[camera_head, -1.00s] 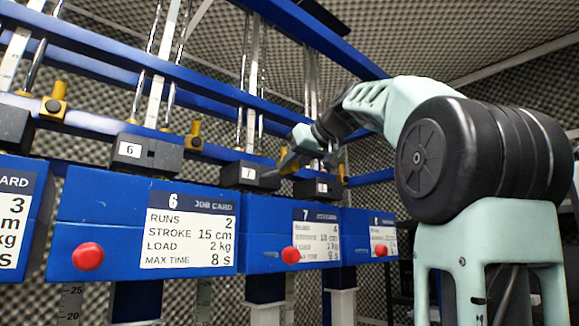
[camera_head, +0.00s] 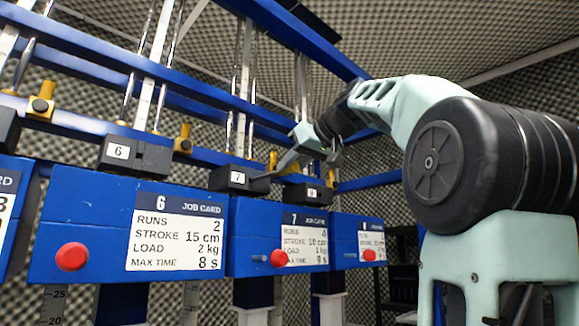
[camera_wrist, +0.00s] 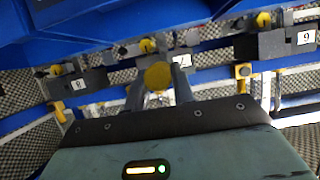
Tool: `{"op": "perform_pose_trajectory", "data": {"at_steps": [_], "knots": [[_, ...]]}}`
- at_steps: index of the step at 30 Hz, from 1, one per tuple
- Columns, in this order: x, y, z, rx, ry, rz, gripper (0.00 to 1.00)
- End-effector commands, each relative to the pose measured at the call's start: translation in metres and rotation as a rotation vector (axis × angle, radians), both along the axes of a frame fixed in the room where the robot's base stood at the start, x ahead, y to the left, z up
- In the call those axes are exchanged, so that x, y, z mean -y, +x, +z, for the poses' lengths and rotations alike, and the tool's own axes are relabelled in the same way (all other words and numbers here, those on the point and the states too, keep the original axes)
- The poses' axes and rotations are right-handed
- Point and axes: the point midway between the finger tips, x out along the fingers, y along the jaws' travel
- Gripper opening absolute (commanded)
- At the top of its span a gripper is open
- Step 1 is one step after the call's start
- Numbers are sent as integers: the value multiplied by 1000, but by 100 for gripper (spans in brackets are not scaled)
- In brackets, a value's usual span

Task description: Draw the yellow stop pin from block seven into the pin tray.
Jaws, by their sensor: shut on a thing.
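My gripper (camera_head: 288,162) is at the right side of block seven (camera_head: 238,178), a dark block with a white "7" label on the blue rail. In the wrist view block seven (camera_wrist: 205,66) is beyond the fingers. There my gripper (camera_wrist: 160,84) is shut on the yellow stop pin (camera_wrist: 158,75), whose round head shows between the two grey fingers. The pin's shaft is hidden, so I cannot tell whether it is still in the block. I do not make out the pin tray in either view.
Block six (camera_head: 130,155) is to the left and block eight (camera_head: 306,191) to the right, close to my gripper. Blue boxes with job cards (camera_head: 180,240) and red buttons (camera_head: 278,258) stand below. Upright rods and blue beams rise behind.

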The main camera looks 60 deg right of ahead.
Motion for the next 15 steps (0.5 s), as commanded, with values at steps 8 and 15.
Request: {"op": "perform_pose_trajectory", "data": {"at_steps": [8,15], "knots": [[-3,-11,0,1,0,0,1],[-4,-17,0,1,0,0,1]]}}
